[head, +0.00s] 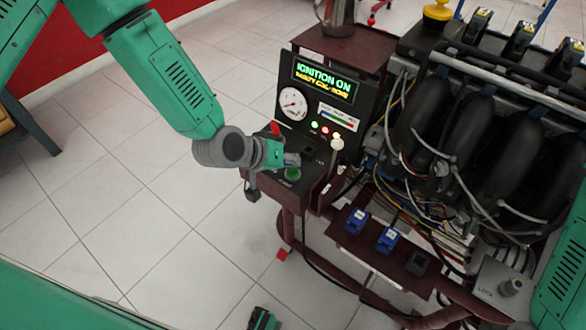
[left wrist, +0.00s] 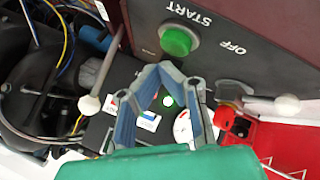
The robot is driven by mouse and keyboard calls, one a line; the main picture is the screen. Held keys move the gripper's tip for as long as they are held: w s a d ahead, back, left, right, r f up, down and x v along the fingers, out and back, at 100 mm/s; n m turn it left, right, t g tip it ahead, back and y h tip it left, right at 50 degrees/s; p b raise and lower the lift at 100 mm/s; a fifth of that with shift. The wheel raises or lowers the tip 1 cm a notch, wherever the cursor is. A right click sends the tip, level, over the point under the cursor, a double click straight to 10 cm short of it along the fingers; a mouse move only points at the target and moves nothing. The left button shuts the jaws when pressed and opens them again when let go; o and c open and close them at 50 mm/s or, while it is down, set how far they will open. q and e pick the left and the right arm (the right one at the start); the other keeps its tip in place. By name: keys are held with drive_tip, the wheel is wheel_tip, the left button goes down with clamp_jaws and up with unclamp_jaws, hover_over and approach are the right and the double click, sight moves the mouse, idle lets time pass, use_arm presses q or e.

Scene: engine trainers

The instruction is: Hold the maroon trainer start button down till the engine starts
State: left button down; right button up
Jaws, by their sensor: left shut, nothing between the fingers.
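The maroon trainer's sloped black control panel (head: 318,118) stands at centre in the head view. Its lit display (head: 324,81) reads "IGNITION ON" above a smaller yellow line. The round green start button (head: 292,174) sits on the lower panel. In the left wrist view the button (left wrist: 176,40) is beside the words "START" and "OFF". My left gripper (head: 290,160) is just above the button in the head view. In the left wrist view its blue-grey fingers (left wrist: 162,68) are shut and empty, their tips near the button's edge. I cannot tell whether they touch it. My right gripper is out of view.
The engine (head: 450,130) with hoses and wires fills the right. A white-knobbed lever (head: 337,145) rises right of the button. A red switch cover (head: 275,128) is close to my left gripper. A metal jug (head: 336,18) stands on the trainer's top. Tiled floor at left is mostly clear.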

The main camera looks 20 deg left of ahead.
sight(292, 170)
use_arm(q)
drive_tip(key=shift+f, duration=0.1)
idle(0.5)
drive_tip(key=shift+f, duration=0.25)
drive_tip(key=shift+s+f+b, duration=0.1)
drive_tip(key=shift+f+b, duration=0.35)
drive_tip(key=shift+f, duration=0.1)
idle(1.9)
idle(1.0)
drive_tip(key=shift+r+p, duration=0.85)
drive_tip(key=shift+r, duration=0.15)
wheel_tip(292, 170, up, 5)
drive_tip(key=p, duration=0.4)
